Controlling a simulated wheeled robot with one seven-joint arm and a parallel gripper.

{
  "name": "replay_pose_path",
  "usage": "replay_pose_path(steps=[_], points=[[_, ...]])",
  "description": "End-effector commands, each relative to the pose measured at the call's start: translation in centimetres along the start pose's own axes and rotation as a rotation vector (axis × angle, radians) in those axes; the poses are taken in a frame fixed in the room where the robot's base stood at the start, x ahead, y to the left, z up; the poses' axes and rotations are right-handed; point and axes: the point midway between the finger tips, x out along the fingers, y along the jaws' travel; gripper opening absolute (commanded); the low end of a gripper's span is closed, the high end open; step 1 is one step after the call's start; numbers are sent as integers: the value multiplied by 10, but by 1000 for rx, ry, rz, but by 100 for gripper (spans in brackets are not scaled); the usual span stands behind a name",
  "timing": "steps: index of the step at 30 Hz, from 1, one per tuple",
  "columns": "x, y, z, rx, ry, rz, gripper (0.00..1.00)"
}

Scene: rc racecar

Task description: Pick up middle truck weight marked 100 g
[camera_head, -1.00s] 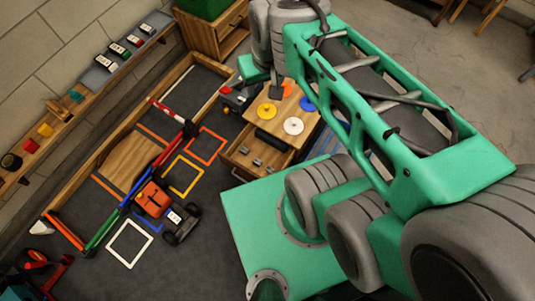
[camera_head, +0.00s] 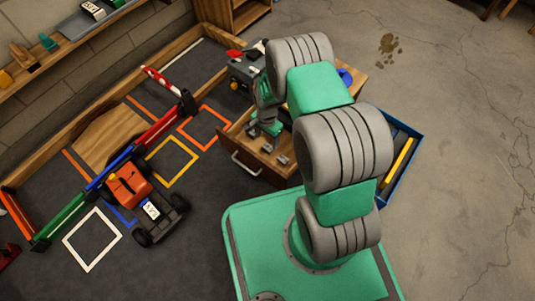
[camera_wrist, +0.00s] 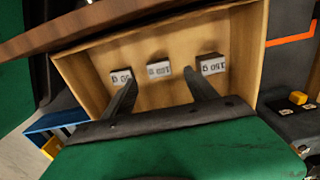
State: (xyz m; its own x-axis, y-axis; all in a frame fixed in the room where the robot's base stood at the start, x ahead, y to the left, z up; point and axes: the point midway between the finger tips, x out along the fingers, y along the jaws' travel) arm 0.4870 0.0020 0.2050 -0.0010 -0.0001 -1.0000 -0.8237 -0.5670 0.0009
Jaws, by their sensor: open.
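The middle weight (camera_wrist: 159,71), a small grey block with a pale label that seems to read 100 g, lies in an open wooden drawer (camera_wrist: 83,83). A weight marked 50 g (camera_wrist: 121,77) is to its left and one marked 150 g (camera_wrist: 211,65) to its right. My gripper (camera_wrist: 162,80) is open and empty above the drawer, with the middle weight showing between its fingertips. The fingers appear apart from it. In the head view the drawer (camera_head: 242,150) is partly hidden by my arm, and my gripper (camera_head: 266,130) is over it.
The wooden cabinet's edge (camera_wrist: 110,18) borders the drawer in the wrist view. A blue tray (camera_head: 407,170) with a yellow piece stands right of the cabinet. A truck (camera_head: 130,188) and coloured floor frames lie left. The floor at right is clear.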

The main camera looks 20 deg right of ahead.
Motion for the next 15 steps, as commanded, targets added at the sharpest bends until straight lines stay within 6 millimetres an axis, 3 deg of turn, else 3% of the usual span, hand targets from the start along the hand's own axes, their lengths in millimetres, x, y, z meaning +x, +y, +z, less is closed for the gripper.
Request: replay_pose_path(steps=[10,15], points=[[57,3,-2,-3,0,0,66],[61,2,-2,-4,1,-1,66]])
